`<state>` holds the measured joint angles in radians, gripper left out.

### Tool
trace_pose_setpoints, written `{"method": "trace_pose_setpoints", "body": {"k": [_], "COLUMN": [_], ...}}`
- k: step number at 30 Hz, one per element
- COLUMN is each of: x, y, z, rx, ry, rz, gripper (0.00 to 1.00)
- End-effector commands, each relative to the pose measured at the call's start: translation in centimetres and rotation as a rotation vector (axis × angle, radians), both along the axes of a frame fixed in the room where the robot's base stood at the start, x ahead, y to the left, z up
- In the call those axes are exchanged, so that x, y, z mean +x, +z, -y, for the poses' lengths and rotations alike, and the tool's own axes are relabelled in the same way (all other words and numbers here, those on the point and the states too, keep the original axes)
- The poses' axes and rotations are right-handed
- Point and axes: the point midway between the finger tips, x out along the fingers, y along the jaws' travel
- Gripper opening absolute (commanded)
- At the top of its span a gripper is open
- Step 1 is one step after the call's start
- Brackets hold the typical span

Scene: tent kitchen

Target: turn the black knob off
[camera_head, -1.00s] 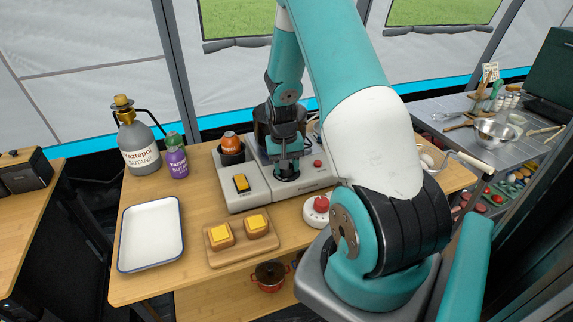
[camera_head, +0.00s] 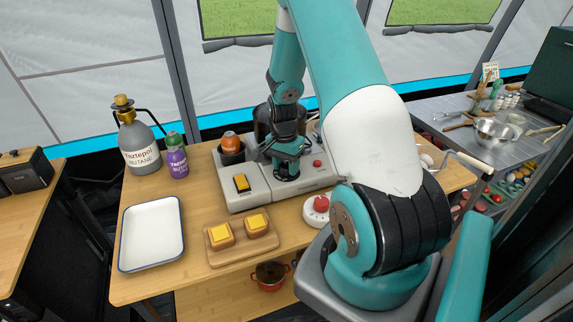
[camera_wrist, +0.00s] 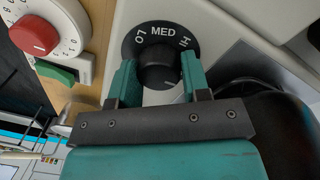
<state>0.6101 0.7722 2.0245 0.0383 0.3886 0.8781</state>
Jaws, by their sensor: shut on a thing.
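The black knob (camera_wrist: 158,72) is in the wrist view, on a pale panel with a dark dial marked LO, MED and HI around it. The two teal fingers of my gripper (camera_wrist: 157,78) are on either side of the knob, shut on it. The knob's pointer cannot be made out. In the head view, my gripper (camera_head: 287,172) is down at the front of the grey stove unit (camera_head: 310,178). The knob is hidden behind it there.
A red-knobbed white timer (camera_head: 317,206) stands near the stove. A yellow-switched box (camera_head: 242,190), a board with two yellow-topped pieces (camera_head: 240,246) and a white tray (camera_head: 151,234) are to the left. A butane bottle (camera_head: 140,150) and purple bottle (camera_head: 177,162) stand behind.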

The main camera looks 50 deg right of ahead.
Motion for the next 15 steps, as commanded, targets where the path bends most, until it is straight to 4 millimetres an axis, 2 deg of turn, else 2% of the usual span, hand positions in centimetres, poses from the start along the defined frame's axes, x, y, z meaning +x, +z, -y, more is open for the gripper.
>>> {"method": "trace_pose_setpoints", "body": {"k": [15], "x": [-0.12], "y": [0.04], "z": [0.08], "rx": [-0.001], "ry": [-0.05], "rz": [-0.004], "gripper": [0.2]}}
